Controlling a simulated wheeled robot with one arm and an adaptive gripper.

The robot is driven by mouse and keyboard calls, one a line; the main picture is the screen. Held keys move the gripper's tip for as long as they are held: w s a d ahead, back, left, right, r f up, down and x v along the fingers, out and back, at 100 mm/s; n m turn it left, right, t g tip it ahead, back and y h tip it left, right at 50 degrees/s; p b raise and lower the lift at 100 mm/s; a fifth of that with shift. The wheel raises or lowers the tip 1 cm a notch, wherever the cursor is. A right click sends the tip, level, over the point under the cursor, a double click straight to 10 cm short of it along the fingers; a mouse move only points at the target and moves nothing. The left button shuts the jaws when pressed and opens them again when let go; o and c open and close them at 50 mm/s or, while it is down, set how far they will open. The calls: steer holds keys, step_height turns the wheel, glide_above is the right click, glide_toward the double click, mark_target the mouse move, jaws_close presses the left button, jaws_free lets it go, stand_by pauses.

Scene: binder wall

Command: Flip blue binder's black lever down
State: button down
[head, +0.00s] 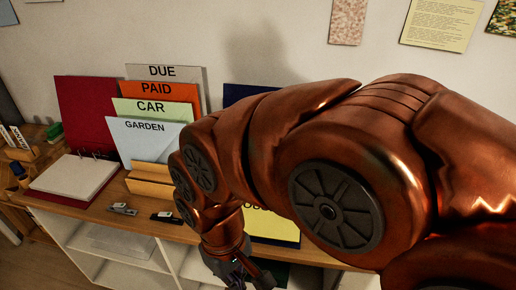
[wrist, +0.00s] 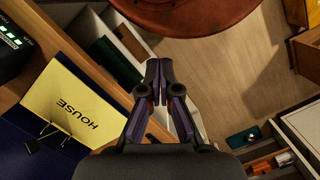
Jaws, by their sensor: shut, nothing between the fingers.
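The dark blue binder stands behind my arm in the head view; only a strip of its upright cover (head: 240,92) shows. In the wrist view the blue binder (wrist: 25,158) lies at the lower left, with a yellow sheet (wrist: 65,103) marked HOUSE. A black wire-like part (wrist: 48,132), which looks like the lever, sits at the sheet's edge; its exact position is unclear. My gripper (wrist: 159,70) is shut and empty, to the right of the sheet and apart from it. In the head view my gripper (head: 238,278) is low, at the shelf's front.
An open red binder (head: 88,105) with white paper (head: 75,176) stands left. Labelled dividers (head: 150,130) stand in a wooden holder (head: 150,187). Two small desk tools (head: 122,209) lie near the wooden top's front edge. White shelf compartments (head: 120,245) lie below.

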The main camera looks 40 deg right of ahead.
steer(key=w+d+r+n+t+y+b, duration=0.1)
steer(key=w+d+r+n, duration=0.15)
steer(key=w, duration=0.65)
steer(key=w+d+r+n+t+y+b, duration=0.1)
steer(key=w+d+r+n, duration=0.2)
steer(key=w, duration=0.5)
steer(key=w+d+r+n+b, duration=0.1)
steer(key=w+d+r+b, duration=0.2)
steer(key=w, duration=0.6)
steer(key=w+d+f+t, duration=0.1)
steer(key=w+d, duration=0.1)
steer(key=d, duration=1.3)
steer(key=w+d+f+t+b, duration=0.1)
steer(key=w+d+f, duration=0.1)
steer(key=d, duration=1.2)
steer(key=shift+d+f, duration=0.25)
steer(key=shift+d, duration=0.15)
steer(key=shift+n, duration=0.25)
